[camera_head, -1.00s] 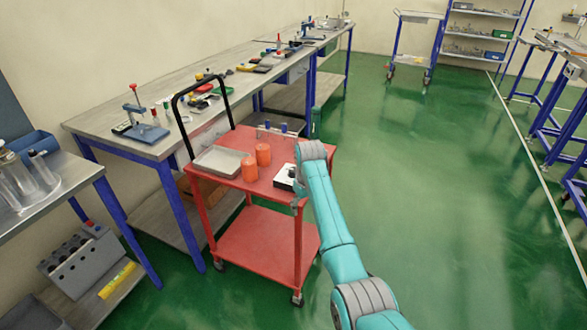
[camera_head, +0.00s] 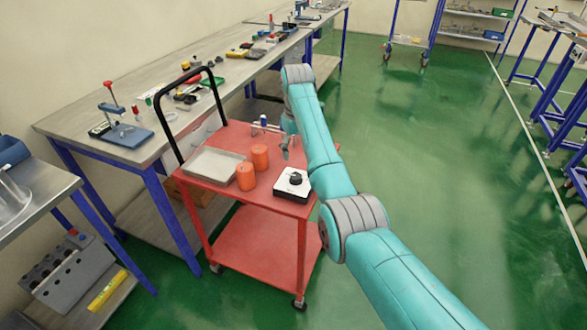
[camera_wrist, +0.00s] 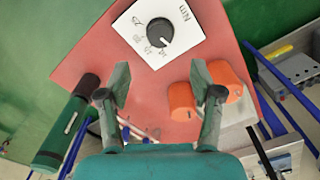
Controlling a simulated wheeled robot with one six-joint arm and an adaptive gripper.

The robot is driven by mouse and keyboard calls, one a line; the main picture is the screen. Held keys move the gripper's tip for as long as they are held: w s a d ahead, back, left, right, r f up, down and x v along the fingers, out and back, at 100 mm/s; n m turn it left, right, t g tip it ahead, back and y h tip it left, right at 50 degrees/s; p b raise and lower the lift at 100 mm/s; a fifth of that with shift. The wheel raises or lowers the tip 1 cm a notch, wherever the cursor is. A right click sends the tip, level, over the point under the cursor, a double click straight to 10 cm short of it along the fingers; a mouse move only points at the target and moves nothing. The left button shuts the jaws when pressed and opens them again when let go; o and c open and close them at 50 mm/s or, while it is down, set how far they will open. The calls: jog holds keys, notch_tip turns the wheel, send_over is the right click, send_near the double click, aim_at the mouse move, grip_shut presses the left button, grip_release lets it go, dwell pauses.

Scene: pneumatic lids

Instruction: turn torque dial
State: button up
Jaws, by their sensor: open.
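The torque dial is a black round knob (camera_wrist: 160,32) on a white square plate marked "Nm" with numbers (camera_wrist: 187,42). In the head view the knob (camera_head: 295,178) sits on its white box (camera_head: 284,189) near the right front corner of the red cart's top (camera_head: 235,198). In the wrist view my gripper (camera_wrist: 161,84) is open and empty, its two fingers spread apart. The knob lies beyond the fingertips, toward the top of the picture, not between them. In the head view my gripper is largely hidden behind my arm, above the cart's back right part.
Two orange cylinders (camera_head: 246,174) (camera_head: 260,157) and a grey tray (camera_head: 212,164) stand left of the dial box. The cart's black handle (camera_head: 160,118) rises at its left. A cluttered workbench (camera_head: 90,118) runs behind. Green floor right of the cart is clear.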

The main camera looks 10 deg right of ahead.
aim_at(296, 176)
notch_tip(296, 176, down, 10)
jog(key=shift+f, duration=0.15)
dwell(0.3)
jog(key=shift+s, duration=0.1)
jog(key=c, duration=1.1)
